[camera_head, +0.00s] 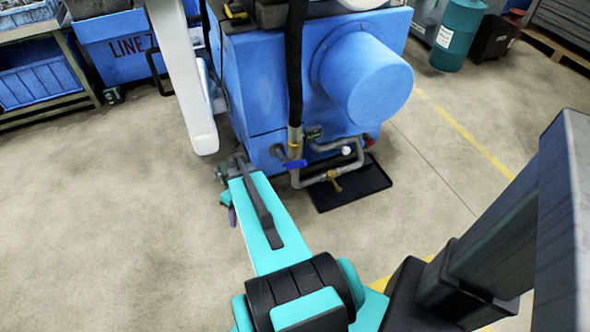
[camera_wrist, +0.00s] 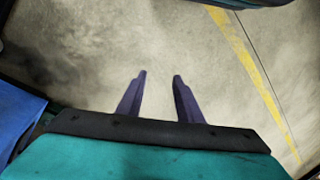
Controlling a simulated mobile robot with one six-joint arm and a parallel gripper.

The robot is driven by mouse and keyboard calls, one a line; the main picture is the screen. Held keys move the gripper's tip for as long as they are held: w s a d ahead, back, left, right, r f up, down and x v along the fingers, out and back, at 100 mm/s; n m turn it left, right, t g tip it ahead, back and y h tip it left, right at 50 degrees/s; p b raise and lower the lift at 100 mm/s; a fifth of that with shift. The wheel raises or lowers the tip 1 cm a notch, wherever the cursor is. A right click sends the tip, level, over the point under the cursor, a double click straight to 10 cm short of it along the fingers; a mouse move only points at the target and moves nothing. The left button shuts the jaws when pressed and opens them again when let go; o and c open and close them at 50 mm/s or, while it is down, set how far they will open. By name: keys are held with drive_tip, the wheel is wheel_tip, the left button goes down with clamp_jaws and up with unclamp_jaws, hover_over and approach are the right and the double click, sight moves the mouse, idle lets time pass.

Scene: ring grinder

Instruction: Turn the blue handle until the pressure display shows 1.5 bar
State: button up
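The blue handle (camera_head: 294,163) sits on the pipework low on the front of the blue machine (camera_head: 260,90), below a hanging black hose. A small dark display with green marks (camera_head: 314,133) is beside the pipe just above it; its reading is too small to make out. My gripper shows in the head view as a purple finger (camera_head: 232,215), left of the blue handle and apart from it. In the wrist view my gripper (camera_wrist: 160,75) has its two purple fingers spread, with only bare floor beyond them. The handle is not in the wrist view.
A yellow valve handle (camera_head: 334,181), a white knob (camera_head: 346,151) and a red knob (camera_head: 369,141) are close to the blue handle. A black drip tray (camera_head: 350,192) lies below. A white machine part (camera_head: 184,75) hangs at the upper left. Floor left is clear.

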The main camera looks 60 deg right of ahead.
drive_tip(key=s+d+r+t+h+b, duration=0.1)
drive_tip(key=d+r, duration=0.2)
drive_tip(key=d, duration=0.6)
drive_tip(key=s+d+r+t+b, duration=0.1)
drive_tip(key=d+r+t+b, duration=0.1)
drive_tip(key=d, duration=0.7)
drive_tip(key=t+h+b, duration=0.1)
drive_tip(key=h+b, duration=0.1)
approach(297, 165)
drive_tip(key=shift+v, duration=0.9)
drive_tip(key=shift+s+d+r+t, duration=0.2)
drive_tip(key=shift+s+d+t, duration=0.15)
drive_tip(key=shift+d, duration=0.15)
drive_tip(key=shift+f, duration=0.1)
drive_tip(key=x, duration=1.3)
drive_tip(key=shift+w+f+b, duration=0.15)
drive_tip(key=shift+f+b, duration=0.2)
clamp_jaws()
